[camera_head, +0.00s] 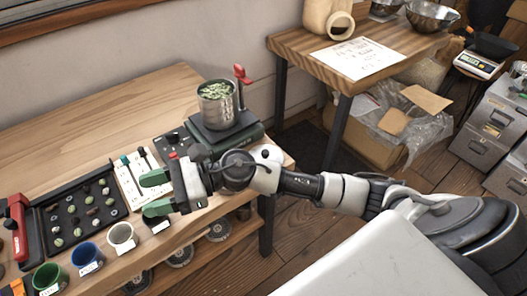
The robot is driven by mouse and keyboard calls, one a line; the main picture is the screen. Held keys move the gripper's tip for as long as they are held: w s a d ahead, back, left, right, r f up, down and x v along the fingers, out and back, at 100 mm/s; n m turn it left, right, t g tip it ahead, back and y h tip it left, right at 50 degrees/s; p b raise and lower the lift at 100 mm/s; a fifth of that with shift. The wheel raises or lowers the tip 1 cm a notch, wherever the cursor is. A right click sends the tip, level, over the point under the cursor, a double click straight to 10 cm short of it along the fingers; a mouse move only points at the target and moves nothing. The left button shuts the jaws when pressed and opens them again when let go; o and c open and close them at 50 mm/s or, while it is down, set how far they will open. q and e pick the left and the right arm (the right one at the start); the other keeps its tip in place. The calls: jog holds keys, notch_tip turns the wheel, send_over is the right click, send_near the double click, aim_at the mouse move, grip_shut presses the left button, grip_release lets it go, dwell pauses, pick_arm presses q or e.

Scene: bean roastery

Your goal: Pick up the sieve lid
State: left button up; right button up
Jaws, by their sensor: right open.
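My right gripper (156,193) is open, with its green fingertips spread over the front right part of the wooden workbench (130,95). I see nothing between the fingers. I cannot clearly pick out a sieve lid. Several round, mesh-like discs lie on the shelf under the bench, one of them a disc (219,229) below and right of the gripper; I cannot tell whether one is the lid. A metal cup (217,104) of green beans stands on a dark scale-like device (224,135) behind my gripper. My left gripper is out of view.
A black tray (66,251) of bean samples and green, blue and white cups, the white cup (121,237) nearest my gripper, line the bench's front. A second table (290,42) with a paper sheet stands at the back right. The bench's back left is bare.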

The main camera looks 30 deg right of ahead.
notch_tip(320, 180, down, 3)
jog(key=w+d+n+g+h, duration=0.2)
jog(key=d+n+g+h, duration=0.15)
jog(key=n, duration=0.25)
jog(key=n+h+p, duration=0.3)
jog(key=n+h, duration=0.6)
jog(key=h, duration=0.6)
send_over(265, 152)
jog(key=shift+y, duration=0.25)
notch_tip(265, 152, down, 6)
jog(key=shift+a+r, duration=0.1)
jog(key=shift+f+p, duration=0.6)
jog(key=shift+f, duration=2.45)
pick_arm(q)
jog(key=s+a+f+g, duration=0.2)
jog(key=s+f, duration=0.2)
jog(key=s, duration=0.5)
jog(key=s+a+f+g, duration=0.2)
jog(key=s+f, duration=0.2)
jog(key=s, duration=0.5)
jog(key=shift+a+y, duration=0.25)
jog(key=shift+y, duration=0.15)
pick_arm(e)
jog(key=shift+d, duration=0.2)
grip_shut()
